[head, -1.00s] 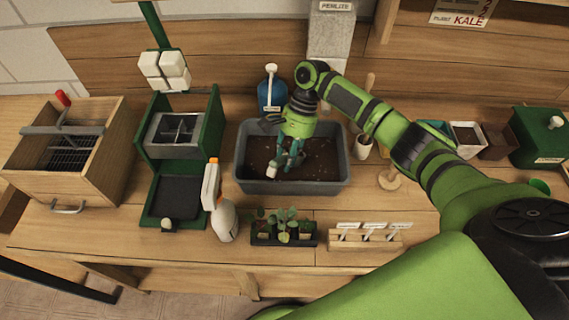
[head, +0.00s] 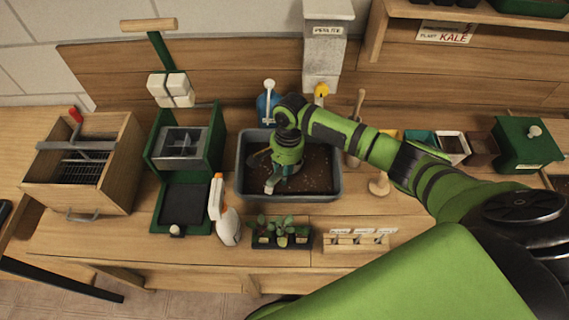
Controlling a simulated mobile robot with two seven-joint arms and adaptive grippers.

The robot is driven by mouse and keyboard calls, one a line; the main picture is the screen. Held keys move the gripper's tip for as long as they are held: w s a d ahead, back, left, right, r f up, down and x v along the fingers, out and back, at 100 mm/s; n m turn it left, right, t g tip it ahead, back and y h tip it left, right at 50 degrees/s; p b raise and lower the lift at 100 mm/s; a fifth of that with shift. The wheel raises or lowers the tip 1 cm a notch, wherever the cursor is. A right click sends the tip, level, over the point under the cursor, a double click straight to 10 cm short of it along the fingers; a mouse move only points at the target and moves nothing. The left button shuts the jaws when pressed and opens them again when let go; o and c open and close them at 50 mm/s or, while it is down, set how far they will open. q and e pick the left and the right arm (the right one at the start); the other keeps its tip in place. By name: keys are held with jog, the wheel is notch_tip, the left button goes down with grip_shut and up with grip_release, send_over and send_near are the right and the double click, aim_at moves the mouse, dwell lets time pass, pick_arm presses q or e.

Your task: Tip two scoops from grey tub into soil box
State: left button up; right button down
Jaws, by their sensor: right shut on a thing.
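The grey tub (head: 315,197) stands mid-bench with dark, speckled soil in it. My right gripper (head: 273,180) is low over the left part of the tub, pointing down. It is shut on what looks like a scoop, whose pale end (head: 269,187) shows below the fingers. The arm and gripper hide most of it, and I cannot tell how full it is. A wooden box (head: 113,185) with a grille and a red-handled bar stands at the far left; it may be the soil box. My left gripper is out of view.
A green press (head: 158,150) stands between the wooden box and the tub. A spray bottle (head: 230,225), a seedling tray (head: 282,240) and a label rack (head: 360,240) line the front. A perlite dispenser (head: 323,60) hangs behind the tub.

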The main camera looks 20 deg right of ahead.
jog(key=shift+a+r, duration=0.2)
jog(key=shift+r, duration=0.5)
jog(key=shift+s+a+r+t+h, duration=0.2)
jog(key=shift+a+r+t+h, duration=0.2)
jog(key=shift+r, duration=1.05)
jog(key=shift+s+a+r+t+h, duration=0.15)
jog(key=shift+s+r+t+h, duration=0.3)
jog(key=shift+r, duration=0.95)
jog(key=shift+a+r+t+h, duration=0.3)
jog(key=shift+r+h, duration=0.25)
jog(key=shift+r, duration=0.9)
jog(key=c, duration=1.7)
grip_release()
grip_shut()
